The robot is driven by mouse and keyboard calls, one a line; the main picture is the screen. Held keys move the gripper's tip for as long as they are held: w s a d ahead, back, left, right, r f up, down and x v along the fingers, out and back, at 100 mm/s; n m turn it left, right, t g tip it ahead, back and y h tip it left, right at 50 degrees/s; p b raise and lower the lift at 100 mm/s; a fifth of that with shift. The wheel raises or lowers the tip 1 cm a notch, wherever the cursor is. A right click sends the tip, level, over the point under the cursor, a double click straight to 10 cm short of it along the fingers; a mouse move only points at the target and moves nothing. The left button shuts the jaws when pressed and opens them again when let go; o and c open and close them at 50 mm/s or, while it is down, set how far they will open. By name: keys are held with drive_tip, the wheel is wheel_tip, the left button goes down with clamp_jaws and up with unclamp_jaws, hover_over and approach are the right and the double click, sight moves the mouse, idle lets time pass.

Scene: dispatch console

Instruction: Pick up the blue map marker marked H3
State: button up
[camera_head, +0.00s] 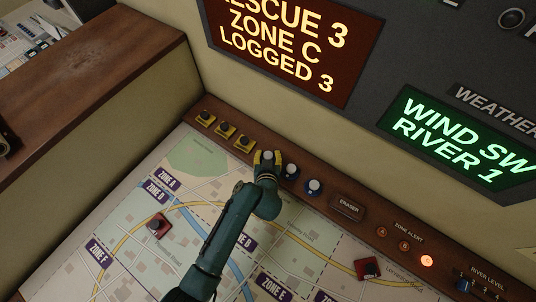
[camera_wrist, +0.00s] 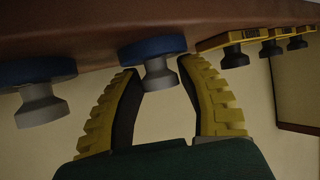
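Three blue map markers with grey knobs stand in a row on the brown ledge. The leftmost in the head view (camera_head: 267,155) is between my fingers; it also shows in the wrist view (camera_wrist: 152,49). The middle one (camera_head: 291,171) and the right one (camera_head: 313,187) stand free; one neighbour shows at the left of the wrist view (camera_wrist: 36,72). No H3 label is legible. My gripper (camera_head: 268,158) has yellow ribbed fingers. In the wrist view its fingertips (camera_wrist: 160,72) stand apart on either side of the grey knob, very close to it. The marker still sits on the ledge.
Several yellow markers (camera_head: 224,129) stand left of the gripper on the ledge. Red markers (camera_head: 159,225) stand on the map (camera_head: 130,262). A wall with lit displays (camera_head: 290,45) rises behind.

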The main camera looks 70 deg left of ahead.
clamp_jaws()
drive_tip(key=shift+r, duration=0.1)
